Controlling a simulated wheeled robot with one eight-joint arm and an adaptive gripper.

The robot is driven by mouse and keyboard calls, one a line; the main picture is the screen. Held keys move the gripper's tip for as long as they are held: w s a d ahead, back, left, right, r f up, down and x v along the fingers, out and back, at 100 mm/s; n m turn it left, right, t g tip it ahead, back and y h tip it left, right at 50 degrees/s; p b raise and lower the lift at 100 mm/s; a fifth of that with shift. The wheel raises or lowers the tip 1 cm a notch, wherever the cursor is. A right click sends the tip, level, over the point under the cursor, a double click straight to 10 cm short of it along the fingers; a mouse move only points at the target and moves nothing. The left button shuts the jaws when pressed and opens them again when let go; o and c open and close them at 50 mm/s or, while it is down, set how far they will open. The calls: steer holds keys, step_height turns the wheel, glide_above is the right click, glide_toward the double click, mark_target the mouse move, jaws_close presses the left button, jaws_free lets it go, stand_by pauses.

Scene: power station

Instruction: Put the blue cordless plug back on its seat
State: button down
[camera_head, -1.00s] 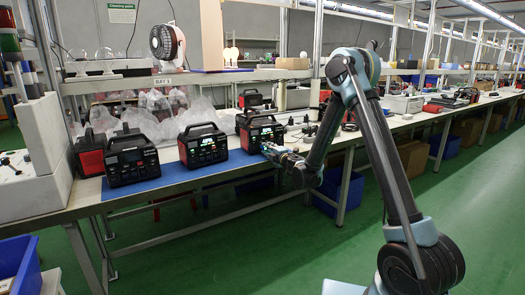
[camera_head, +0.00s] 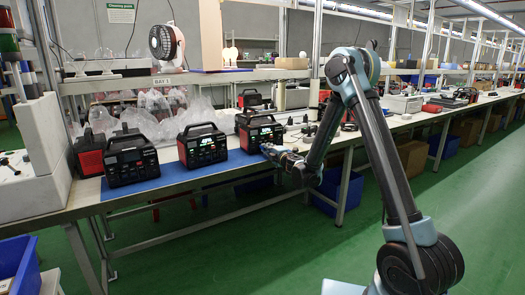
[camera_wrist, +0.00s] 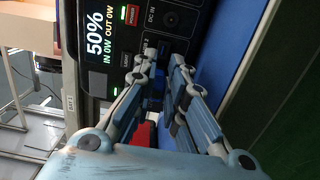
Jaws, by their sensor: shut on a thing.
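The power station (camera_head: 257,121) that my gripper faces is a black and red box with a handle, the rightmost of the front row. In the wrist view its front panel (camera_wrist: 125,44) fills the upper middle, turned sideways, with a lit "50%" display and a round DC IN port. My gripper (camera_wrist: 160,68) is close against this panel, shut on the blue cordless plug (camera_wrist: 158,88). Only a small part of the plug shows between the fingers. Its seat is hidden behind the fingertips, and I cannot tell whether the plug touches it. My gripper also shows in the head view (camera_head: 268,149).
Other power stations stand to the left (camera_head: 202,147) on a blue mat (camera_head: 165,181) along the bench. Clear plastic bags (camera_head: 150,122) lie behind them. A shelf runs above the bench. Green floor is open in front.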

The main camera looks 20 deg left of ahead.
steer(key=shift+s+d, duration=0.15)
steer(key=shift+s, duration=0.05)
steer(key=shift+v, duration=1.75)
steer(key=w+d+m+t+h, duration=0.25)
steer(key=w+d, duration=0.45)
steer(key=d, duration=0.5)
steer(key=w+d+m+t+h, duration=0.1)
steer(key=w+d+m+h, duration=0.15)
steer(key=w+d, duration=0.65)
steer(key=w+d+r+m+t+h, duration=0.15)
steer(key=d+h, duration=0.25)
steer(key=d, duration=1.1)
steer(key=w+d+m+h, duration=0.2)
steer(key=d+h, duration=0.2)
steer(key=d, duration=1.1)
steer(key=shift+r, duration=2.35)
steer(key=shift+s, duration=0.1)
